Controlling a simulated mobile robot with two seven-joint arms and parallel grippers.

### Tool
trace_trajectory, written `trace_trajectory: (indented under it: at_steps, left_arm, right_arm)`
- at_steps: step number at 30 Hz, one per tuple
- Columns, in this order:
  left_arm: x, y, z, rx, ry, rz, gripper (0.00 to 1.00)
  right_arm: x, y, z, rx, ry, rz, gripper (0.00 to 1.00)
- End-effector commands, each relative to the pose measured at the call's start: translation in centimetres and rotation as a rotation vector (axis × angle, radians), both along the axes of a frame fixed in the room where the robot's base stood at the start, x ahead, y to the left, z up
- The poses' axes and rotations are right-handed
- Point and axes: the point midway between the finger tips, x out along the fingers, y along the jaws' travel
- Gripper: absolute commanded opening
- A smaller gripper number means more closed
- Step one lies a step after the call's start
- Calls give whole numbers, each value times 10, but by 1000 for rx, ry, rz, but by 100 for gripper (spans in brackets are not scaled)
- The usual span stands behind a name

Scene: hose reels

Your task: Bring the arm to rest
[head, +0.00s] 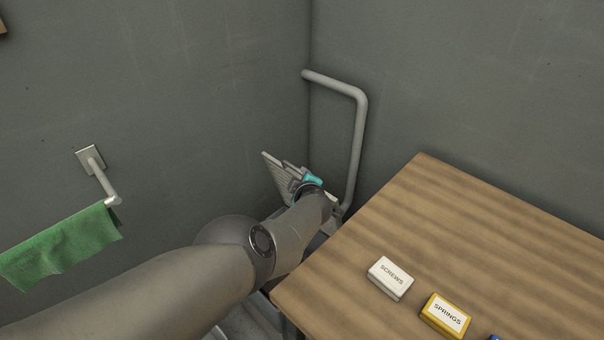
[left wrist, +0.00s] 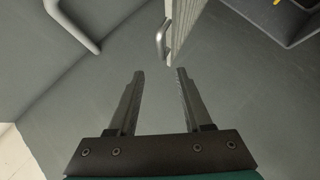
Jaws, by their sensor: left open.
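My left arm reaches from the lower left toward the room corner in the head view. The teal part of my left gripper (head: 313,180) shows at its end, but its fingers are hard to make out there. In the left wrist view the two dark fingers of my left gripper (left wrist: 160,72) stand apart with nothing between them. A pale ridged panel (left wrist: 188,25) with a small metal handle (left wrist: 162,42) lies just beyond the fingertips, apart from them. The ridged panel also shows in the head view (head: 276,172), partly hidden by my arm. My right gripper is not in view.
A wooden table (head: 430,215) stands close at the right of my arm, bearing a white screws box (head: 390,278) and a yellow springs box (head: 446,315). A bent pipe (head: 360,130) rises in the corner. A green cloth (head: 62,245) hangs from a wall bar (head: 105,185) at the left.

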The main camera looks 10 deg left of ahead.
Motion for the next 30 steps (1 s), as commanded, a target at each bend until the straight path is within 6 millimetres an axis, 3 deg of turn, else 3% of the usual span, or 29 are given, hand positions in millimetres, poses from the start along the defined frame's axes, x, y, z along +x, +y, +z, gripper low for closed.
trace_trajectory:
  at_steps: [8,17,23,30]
  left_arm:
    - [1,9,-3,10,-10,-9,50]
    - [-9,70,-24,135,-66,-166,50]
    - [-37,95,-35,251,-45,-339,50]
    - [-92,105,-47,390,56,-564,50]
  right_arm:
    - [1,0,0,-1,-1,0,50]
    - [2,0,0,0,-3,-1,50]
    - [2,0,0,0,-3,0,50]
    - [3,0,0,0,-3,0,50]
